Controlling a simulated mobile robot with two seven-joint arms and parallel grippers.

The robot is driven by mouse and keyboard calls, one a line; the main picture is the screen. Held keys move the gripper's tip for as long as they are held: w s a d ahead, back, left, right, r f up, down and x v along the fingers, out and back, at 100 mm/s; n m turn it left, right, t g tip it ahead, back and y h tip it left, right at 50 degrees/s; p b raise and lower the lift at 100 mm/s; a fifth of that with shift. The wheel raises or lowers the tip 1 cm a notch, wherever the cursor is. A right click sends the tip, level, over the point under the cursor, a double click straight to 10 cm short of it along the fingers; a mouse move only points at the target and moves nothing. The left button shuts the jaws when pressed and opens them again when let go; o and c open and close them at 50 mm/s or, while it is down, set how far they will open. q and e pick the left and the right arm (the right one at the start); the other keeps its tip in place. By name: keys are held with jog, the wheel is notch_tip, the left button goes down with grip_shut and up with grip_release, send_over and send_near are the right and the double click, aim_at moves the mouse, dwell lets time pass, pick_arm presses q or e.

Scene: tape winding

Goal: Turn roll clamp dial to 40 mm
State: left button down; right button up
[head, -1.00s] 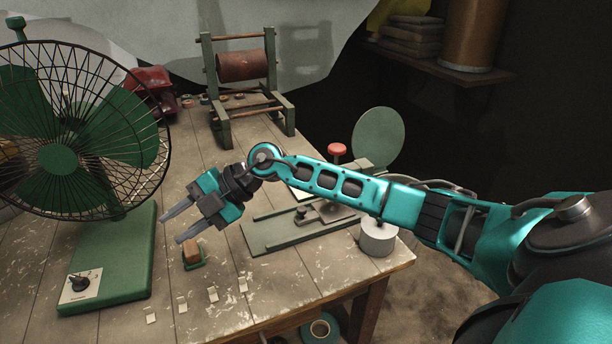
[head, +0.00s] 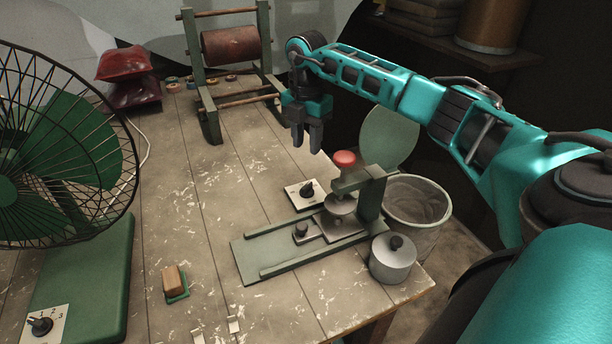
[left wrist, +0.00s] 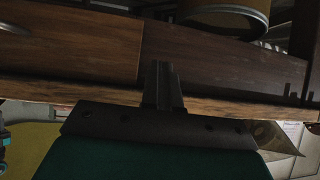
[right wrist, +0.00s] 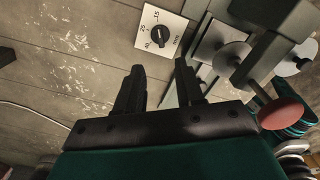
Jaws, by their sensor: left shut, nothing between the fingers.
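The roll clamp dial is a white plate with a black knob (head: 306,189), on the bench beside the green clamp fixture (head: 262,262). In the right wrist view the dial (right wrist: 159,36) shows the marks 15, 25 and 40. I cannot tell which mark the knob points to. My right gripper (head: 307,140) is open and empty, pointing down above and behind the dial; its fingers (right wrist: 158,82) do not touch the dial. My left gripper (left wrist: 161,85) is shut and empty in the left wrist view, near a wooden surface, and is out of the head view.
The fixture carries a post with a red knob (head: 344,159). A lidded grey pot (head: 392,262) and a bucket (head: 418,206) stand to its right. A green fan (head: 75,160) with its own dial (head: 42,326) is at left. A roller stand (head: 208,110) is behind.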

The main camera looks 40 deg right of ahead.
aim_at(306, 185)
notch_tip(306, 185, down, 12)
jog(key=shift+a+f+b, duration=0.1)
jog(key=shift+b, duration=0.25)
jog(key=shift+c, duration=0.4)
grip_shut()
